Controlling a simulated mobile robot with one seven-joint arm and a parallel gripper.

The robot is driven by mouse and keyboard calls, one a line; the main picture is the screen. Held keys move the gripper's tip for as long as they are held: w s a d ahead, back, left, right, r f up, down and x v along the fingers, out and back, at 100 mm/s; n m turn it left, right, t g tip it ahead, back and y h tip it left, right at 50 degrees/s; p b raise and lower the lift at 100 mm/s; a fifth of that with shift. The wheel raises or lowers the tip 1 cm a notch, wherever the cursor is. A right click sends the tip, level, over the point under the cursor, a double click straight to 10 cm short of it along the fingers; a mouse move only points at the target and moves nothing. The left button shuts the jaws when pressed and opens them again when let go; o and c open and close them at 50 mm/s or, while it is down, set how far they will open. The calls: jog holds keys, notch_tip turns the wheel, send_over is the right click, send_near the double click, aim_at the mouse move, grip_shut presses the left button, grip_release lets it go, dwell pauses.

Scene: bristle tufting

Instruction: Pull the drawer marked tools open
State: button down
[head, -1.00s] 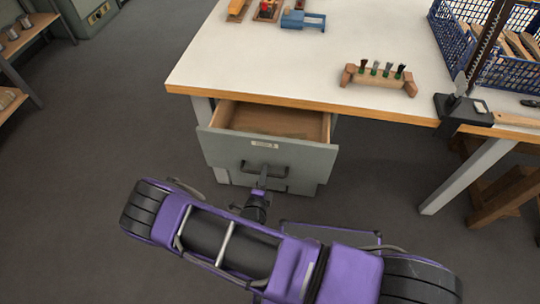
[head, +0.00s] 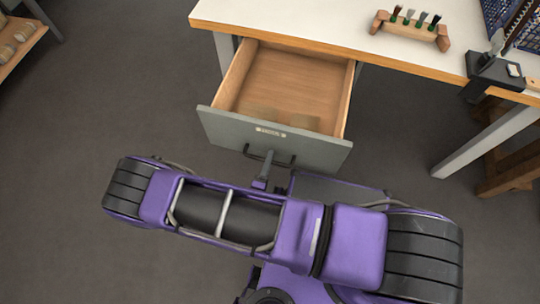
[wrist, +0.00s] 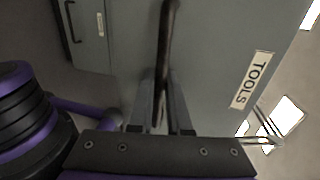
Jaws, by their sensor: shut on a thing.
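The grey drawer (head: 222,128) under the workbench stands well open in the head view, and its wooden inside shows. The floor of the drawer is mostly bare, with a blurred tan shape near the front. Its front carries a label, which reads TOOLS in the wrist view (wrist: 252,80). The dark bar handle (wrist: 167,50) runs between the fingers of my gripper (wrist: 160,118) in the wrist view. My gripper is shut on this handle. In the head view my purple arm hides part of the gripper, which shows at the handle (head: 262,172).
The white workbench top (head: 320,18) has a wooden edge. A wooden block with several small brushes (head: 410,27) stands on it, with a black stand (head: 495,75) to the right. A table leg (head: 485,140) is at right. A shelf (head: 18,45) is at far left. Open floor lies left.

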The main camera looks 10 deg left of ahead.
jog(key=c, duration=0.9)
grip_release()
jog(key=shift+o, duration=0.2)
jog(key=v, duration=1.7)
jog(key=shift+s, duration=0.2)
